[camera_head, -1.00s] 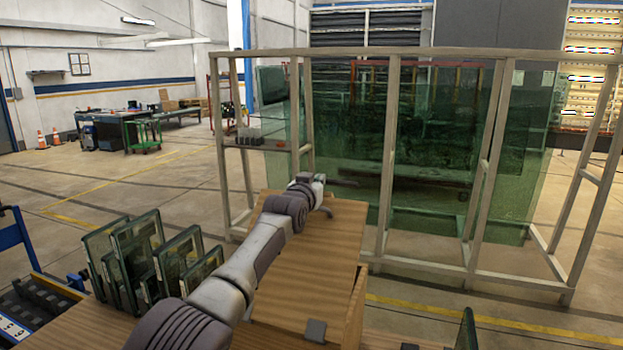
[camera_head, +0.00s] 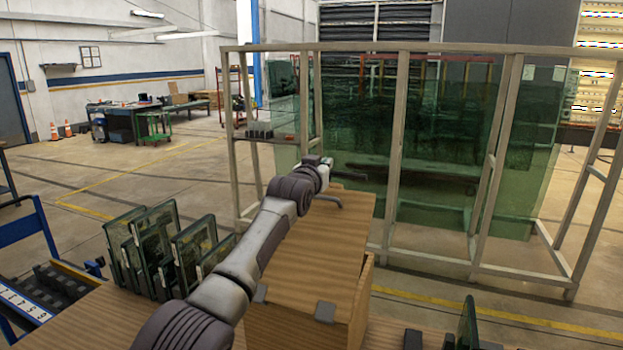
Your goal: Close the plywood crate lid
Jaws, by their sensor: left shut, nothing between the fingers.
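The plywood crate (camera_head: 360,300) stands on the wooden worktop in the lower middle. Its lid (camera_head: 310,255) slopes up from dark hinges at the near edge. The lid's far end stands above the crate wall, leaving a wedge-shaped gap on the right side. My left gripper (camera_head: 338,187) is shut and empty, over the lid's far edge; whether it touches the lid is hard to tell. My left arm covers the lid's left part. The crate's inside is hidden. My right gripper is not in view.
Several dark-framed glass panes (camera_head: 155,250) stand on the worktop at left, close to my arm. Another pane (camera_head: 467,325) stands at lower right. A tall frame rack (camera_head: 402,150) with green glass sheets stands behind the crate. Open floor lies to the left.

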